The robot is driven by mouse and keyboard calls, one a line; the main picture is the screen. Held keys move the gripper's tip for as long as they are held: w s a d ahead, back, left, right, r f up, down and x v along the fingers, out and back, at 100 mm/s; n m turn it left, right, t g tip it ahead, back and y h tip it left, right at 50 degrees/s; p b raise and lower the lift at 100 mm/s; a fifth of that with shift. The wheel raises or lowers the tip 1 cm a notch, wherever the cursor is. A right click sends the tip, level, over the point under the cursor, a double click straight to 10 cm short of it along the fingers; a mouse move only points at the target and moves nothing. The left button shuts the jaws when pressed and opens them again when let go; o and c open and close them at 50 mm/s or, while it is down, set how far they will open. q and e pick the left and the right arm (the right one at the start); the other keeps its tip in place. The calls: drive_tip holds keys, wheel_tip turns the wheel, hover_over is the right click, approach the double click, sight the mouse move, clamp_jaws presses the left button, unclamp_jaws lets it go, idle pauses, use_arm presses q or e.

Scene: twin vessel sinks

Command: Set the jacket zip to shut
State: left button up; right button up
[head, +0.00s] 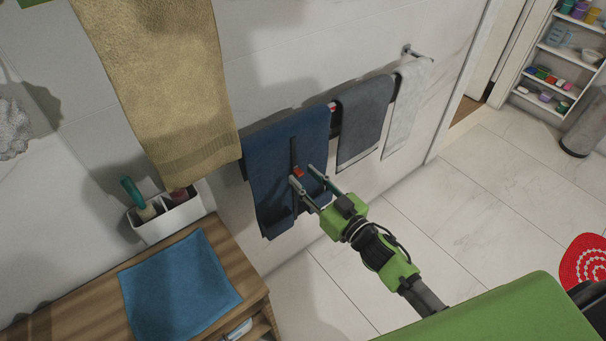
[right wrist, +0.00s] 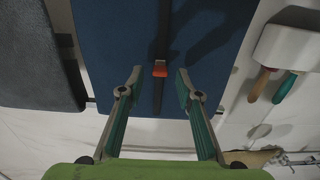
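The blue jacket (head: 270,165) hangs flat on the rail against the tiled wall. A dark zip strip runs down its front, with a small red-orange zip slider (head: 298,171) partway along it. In the right wrist view the slider (right wrist: 160,69) sits between my fingertips on the dark strip. My right gripper (head: 304,175) is open in front of the jacket, one finger on each side of the slider. In the wrist view (right wrist: 159,76) there are gaps between both fingers and the slider. My left gripper is not in view.
A grey towel (head: 362,118) and a pale towel (head: 406,105) hang beside the jacket. A yellow towel (head: 165,85) hangs to its left. A wooden cabinet (head: 80,295) with a blue cloth (head: 178,285) stands lower left, below a white holder (head: 168,218).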

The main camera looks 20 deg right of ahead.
sight(293, 142)
drive_tip(key=shift+x, duration=0.8)
clamp_jaws()
wheel_tip(293, 142, up, 9)
drive_tip(key=p, duration=0.8)
drive_tip(key=shift+p, duration=0.35)
unclamp_jaws()
